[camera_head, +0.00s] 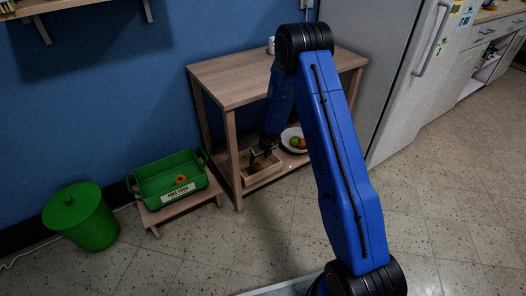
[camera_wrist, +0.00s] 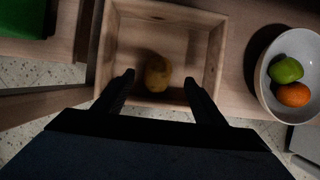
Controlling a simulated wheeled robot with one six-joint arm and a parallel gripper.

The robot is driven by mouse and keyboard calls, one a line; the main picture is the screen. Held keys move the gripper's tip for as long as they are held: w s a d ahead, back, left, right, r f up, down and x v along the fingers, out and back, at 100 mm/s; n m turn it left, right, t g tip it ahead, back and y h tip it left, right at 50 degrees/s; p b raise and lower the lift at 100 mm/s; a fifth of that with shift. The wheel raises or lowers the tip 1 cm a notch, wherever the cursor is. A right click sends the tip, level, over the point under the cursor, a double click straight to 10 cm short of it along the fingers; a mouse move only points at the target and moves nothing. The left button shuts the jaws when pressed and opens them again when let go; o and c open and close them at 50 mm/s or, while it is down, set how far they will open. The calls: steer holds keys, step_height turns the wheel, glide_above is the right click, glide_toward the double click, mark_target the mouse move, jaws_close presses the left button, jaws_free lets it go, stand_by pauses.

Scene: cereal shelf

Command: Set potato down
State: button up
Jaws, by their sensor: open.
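The potato (camera_wrist: 157,73) is brown and lies inside a wooden box (camera_wrist: 162,11), near the middle and closer to my side. My gripper (camera_wrist: 158,80) is open in the wrist view, with one dark finger on each side of the potato and visible gaps between. In the head view my gripper (camera_head: 264,148) reaches down at the wooden box (camera_head: 264,174) on the low shelf of the table. The potato cannot be made out there.
A white bowl (camera_head: 285,141) with a green fruit (camera_wrist: 286,69) and an orange fruit (camera_wrist: 293,95) stands right of the box. A green crate (camera_head: 152,178) sits on a low stand to the left. A table leg (camera_head: 232,165) stands near the box.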

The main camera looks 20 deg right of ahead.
steer(key=v, duration=0.9)
steer(key=shift+s+r, duration=0.15)
steer(key=shift+r, duration=0.2)
stand_by(0.5)
